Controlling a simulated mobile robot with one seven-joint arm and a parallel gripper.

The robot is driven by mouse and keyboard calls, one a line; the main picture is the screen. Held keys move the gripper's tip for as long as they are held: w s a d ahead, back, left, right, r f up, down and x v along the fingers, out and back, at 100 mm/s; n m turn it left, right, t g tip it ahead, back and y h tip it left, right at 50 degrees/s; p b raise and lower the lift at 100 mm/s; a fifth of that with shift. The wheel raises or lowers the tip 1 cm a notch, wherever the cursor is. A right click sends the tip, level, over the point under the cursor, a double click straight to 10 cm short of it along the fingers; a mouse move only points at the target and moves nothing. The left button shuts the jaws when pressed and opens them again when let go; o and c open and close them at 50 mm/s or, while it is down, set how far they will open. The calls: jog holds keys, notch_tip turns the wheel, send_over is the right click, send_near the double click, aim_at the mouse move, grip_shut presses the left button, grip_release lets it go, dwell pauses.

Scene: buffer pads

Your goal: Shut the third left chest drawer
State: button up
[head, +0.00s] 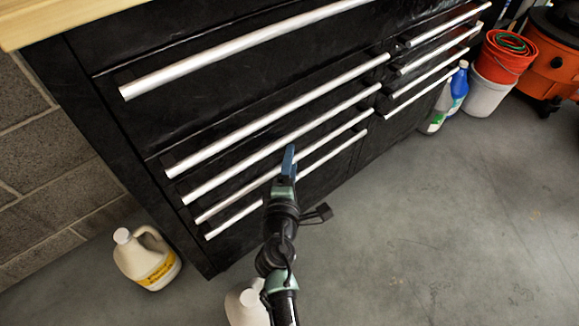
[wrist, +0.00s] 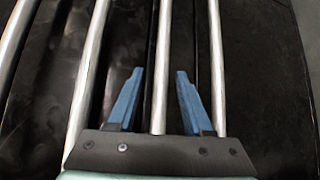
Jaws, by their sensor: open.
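The black chest (head: 138,128) has a left column of long silver handles below one wide top handle. The third left drawer's handle (head: 235,198) is second from the bottom in that column. My gripper (head: 289,152) is at the column's lower handles and hides part of them. In the wrist view my gripper (wrist: 160,73) is open, with one blue finger on each side of the third handle (wrist: 162,45). Nothing is held, and contact with the handle cannot be told. No clear gap shows how far this drawer stands out.
A white jug (head: 146,258) stands on the floor left of the chest; another pale container (head: 243,306) is partly behind my arm. Bottles (head: 456,90), buckets (head: 488,95) and an orange vacuum (head: 548,62) stand at the right. The grey floor (head: 460,220) at right is clear.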

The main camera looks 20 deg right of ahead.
jog(key=p+v, duration=0.1)
jog(key=v, duration=1.2)
